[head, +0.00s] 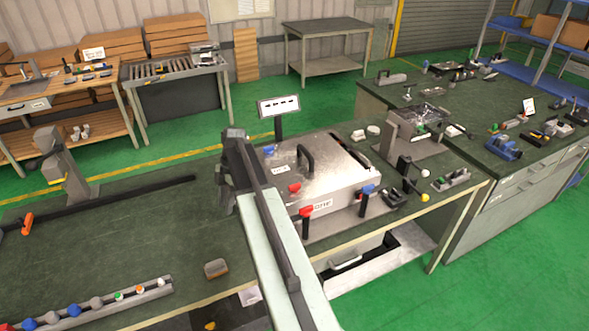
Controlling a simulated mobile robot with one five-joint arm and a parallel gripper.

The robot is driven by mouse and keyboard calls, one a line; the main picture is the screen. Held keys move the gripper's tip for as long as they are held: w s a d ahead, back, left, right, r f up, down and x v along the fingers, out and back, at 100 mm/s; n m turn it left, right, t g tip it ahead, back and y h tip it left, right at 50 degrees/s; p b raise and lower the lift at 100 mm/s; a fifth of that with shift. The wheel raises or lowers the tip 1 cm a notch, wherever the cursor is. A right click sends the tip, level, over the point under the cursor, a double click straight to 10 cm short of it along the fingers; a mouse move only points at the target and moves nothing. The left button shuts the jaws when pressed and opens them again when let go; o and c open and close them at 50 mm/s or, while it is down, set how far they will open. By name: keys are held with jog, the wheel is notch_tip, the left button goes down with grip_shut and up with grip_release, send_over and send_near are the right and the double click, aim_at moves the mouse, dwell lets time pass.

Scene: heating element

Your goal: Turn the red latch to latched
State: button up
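A silvery metal box (338,165) with a black arched handle (305,158) on its lid stands on the workbench. A red latch lever (306,210) sits on a dark post at the box's front left, beside a white label. A second small red piece (295,187) is on the box's front left edge above it. A blue lever (369,189) is on a post at the front right. My arm reaches up from the bottom, left of the red lever. My gripper (226,195) is at its far end, left of the box and apart from the lever; its fingers are not clear.
A small sign (279,106) stands behind the box. A rack of coloured knobs (95,303) and a small brown block (216,268) lie on the bench at front left. A grey device (63,170) stands at far left. The bench's middle left is mostly clear.

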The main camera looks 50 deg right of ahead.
jog(key=shift+m+t+y, duration=0.3)
jog(key=shift+m+t, duration=0.4)
jog(key=s+d+r+p, duration=0.1)
jog(key=d+r, duration=0.1)
jog(key=d, duration=0.3)
jog(key=s+d+r+p, duration=0.1)
jog(key=s+d+r, duration=0.1)
jog(key=d, duration=0.4)
jog(key=s+d+r+p, duration=0.1)
jog(key=s+d+r, duration=0.1)
jog(key=d, duration=0.4)
jog(key=shift+s+d+r+p, duration=0.2)
jog(key=shift+r+p, duration=0.2)
jog(key=m+p, duration=0.2)
send_near(294, 185)
jog(key=shift+t, duration=0.4)
jog(key=b+x, duration=0.2)
jog(key=x, duration=0.1)
jog(key=b+x, duration=0.2)
jog(key=b, duration=0.1)
jog(key=b+x, duration=0.2)
jog(key=x, duration=0.1)
jog(key=shift+s+f+b, duration=0.35)
jog(key=shift+f+b, duration=0.05)
jog(key=shift+r, duration=0.1)
jog(key=shift+a, duration=0.1)
grip_shut()
